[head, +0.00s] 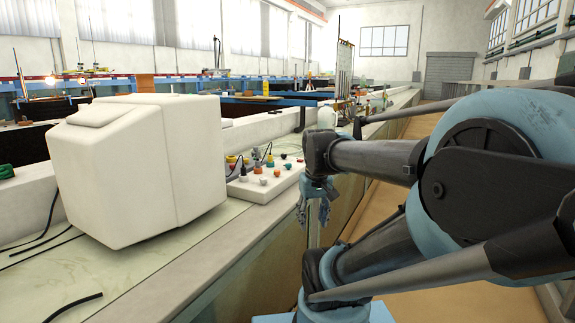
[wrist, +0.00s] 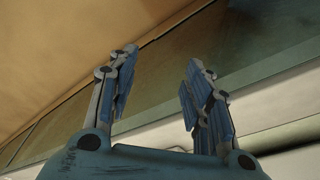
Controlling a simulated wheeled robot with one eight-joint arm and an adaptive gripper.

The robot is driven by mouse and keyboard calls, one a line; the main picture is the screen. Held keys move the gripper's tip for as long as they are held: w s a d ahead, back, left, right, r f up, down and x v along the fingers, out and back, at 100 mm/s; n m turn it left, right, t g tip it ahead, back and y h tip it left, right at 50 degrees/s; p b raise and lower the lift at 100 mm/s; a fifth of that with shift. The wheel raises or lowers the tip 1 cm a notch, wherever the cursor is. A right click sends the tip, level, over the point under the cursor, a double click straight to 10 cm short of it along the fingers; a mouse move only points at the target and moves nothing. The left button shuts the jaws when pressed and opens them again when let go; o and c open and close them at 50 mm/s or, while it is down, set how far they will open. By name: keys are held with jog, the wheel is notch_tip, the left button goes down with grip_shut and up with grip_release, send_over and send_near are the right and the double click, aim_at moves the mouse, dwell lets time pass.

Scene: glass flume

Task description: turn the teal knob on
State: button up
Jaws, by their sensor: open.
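A white control panel (head: 246,193) with several small coloured knobs sits on the ledge in the head view, right of a large white box. Orange, red and white knobs show on it. A small knob that looks teal (head: 288,166) shows near its right end, but it is too small to be sure or to read its setting. My gripper (head: 313,216) hangs to the right of the panel, apart from it, beside the outer face of the flume. In the wrist view my gripper (wrist: 162,58) is open and empty; no knob shows there.
The large white box (head: 145,165) stands on the ledge left of the panel. A white jug (head: 326,118) and bottles stand farther along. Black cables (head: 40,245) lie at the left. The tan floor (head: 380,185) to the right looks clear.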

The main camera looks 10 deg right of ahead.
jog(key=w+r+n, duration=0.2)
jog(key=w+r, duration=0.8)
jog(key=w, duration=0.1)
notch_tip(320, 180, up, 9)
jog(key=n+g, duration=0.2)
jog(key=n, duration=0.3)
send_over(288, 164)
notch_tip(288, 164, down, 17)
jog(key=shift+w+f, duration=0.1)
jog(key=shift+w, duration=0.05)
jog(key=c, duration=1.1)
